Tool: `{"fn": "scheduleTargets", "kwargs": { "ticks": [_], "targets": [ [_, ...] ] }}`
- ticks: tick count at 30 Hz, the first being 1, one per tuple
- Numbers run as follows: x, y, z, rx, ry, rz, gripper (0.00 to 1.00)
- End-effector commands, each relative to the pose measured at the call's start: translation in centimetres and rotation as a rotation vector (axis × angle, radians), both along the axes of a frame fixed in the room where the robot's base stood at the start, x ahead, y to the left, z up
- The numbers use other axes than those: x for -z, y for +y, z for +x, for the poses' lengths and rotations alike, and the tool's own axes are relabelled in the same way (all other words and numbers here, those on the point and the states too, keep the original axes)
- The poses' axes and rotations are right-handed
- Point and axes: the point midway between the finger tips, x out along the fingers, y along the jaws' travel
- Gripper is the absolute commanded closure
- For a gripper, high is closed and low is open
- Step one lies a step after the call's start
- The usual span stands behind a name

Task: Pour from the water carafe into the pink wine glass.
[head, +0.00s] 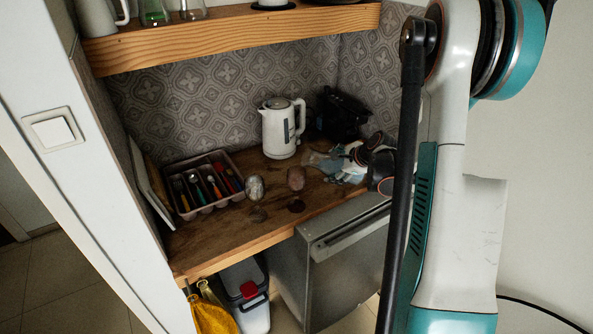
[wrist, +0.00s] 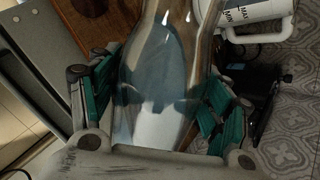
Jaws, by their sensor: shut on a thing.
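My gripper (wrist: 160,105) is shut around the clear water carafe (wrist: 165,50), with teal-padded fingers on both sides of it. Bluish-grey water shows through its glass. In the head view my gripper is at the right end of the wooden counter, right of the glasses, and the carafe is hard to make out there; I cannot tell its exact tilt. The pink wine glass (head: 296,178) appears as a brownish-pink bowl over a dark round foot on the counter. A paler, greyish glass (head: 254,187) stands just left of it. No water is visible in either glass.
A white kettle (head: 279,129) stands behind the glasses, with a black appliance (head: 341,114) to its right. A cutlery tray (head: 235,160) is at left. A wooden shelf (head: 230,40) hangs above the counter (head: 215,240). A steel appliance (head: 345,265) is below.

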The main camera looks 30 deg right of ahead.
Motion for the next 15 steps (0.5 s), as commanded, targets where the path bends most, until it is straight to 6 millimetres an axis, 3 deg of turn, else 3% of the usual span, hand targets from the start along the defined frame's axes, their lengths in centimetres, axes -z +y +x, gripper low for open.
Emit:
{"fn": "scheduleTargets", "kwargs": {
  "ticks": [15],
  "targets": [
    [-0.59, -0.04, -0.02, 0.0, 0.017, -0.039, 0.74]
  ]
}}
